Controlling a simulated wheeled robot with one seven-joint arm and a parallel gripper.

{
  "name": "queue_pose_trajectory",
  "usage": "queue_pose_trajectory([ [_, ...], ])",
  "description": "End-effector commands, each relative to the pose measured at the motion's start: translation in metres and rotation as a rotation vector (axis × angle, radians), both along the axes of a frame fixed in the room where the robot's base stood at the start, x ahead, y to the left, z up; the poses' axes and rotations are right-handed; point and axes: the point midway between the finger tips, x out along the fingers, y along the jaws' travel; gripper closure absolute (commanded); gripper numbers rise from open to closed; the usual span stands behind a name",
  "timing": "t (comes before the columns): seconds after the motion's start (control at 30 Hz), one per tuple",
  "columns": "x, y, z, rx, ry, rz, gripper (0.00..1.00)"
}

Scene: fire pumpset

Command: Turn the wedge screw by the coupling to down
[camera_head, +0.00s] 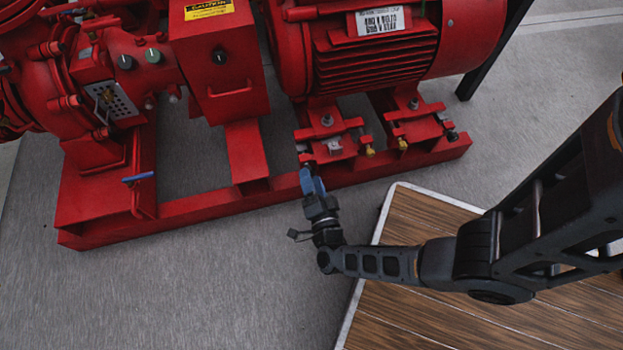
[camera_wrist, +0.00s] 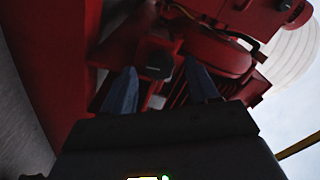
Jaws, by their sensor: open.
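The red motor's left foot (camera_head: 327,122) stands on the red base frame, beside the coupling guard box (camera_head: 222,70). A small dark screw end (camera_head: 301,147) shows at the left edge of this foot; I take it for the wedge screw by the coupling, but its turn position is too small to tell. My gripper (camera_head: 307,170), with blue fingers, is just below this screw, at the frame's edge. In the wrist view my gripper (camera_wrist: 162,82) is open, with a dark block-shaped part (camera_wrist: 157,64) seen between its fingertips. I cannot tell whether they touch it.
Brass-coloured screws (camera_head: 369,151) and (camera_head: 403,144) sit between the two motor feet, and a dark one (camera_head: 452,135) is at the far right. The base frame rail (camera_head: 200,208) runs below. A wooden platform (camera_head: 430,218) lies under my arm. Grey floor is clear at lower left.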

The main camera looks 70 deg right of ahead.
Motion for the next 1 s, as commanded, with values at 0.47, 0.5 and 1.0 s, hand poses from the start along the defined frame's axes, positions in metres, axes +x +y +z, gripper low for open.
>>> queue_pose_trajectory([
  [0.47,0.0055,-0.0074,0.0001,0.000,0.001,0.001,0.48],
  [0.5,0.0055,-0.0074,0.0001,0.000,0.001,0.001,0.51],
  [1.0,0.0052,-0.0073,0.0001,-0.001,0.001,0.000,0.97],
])
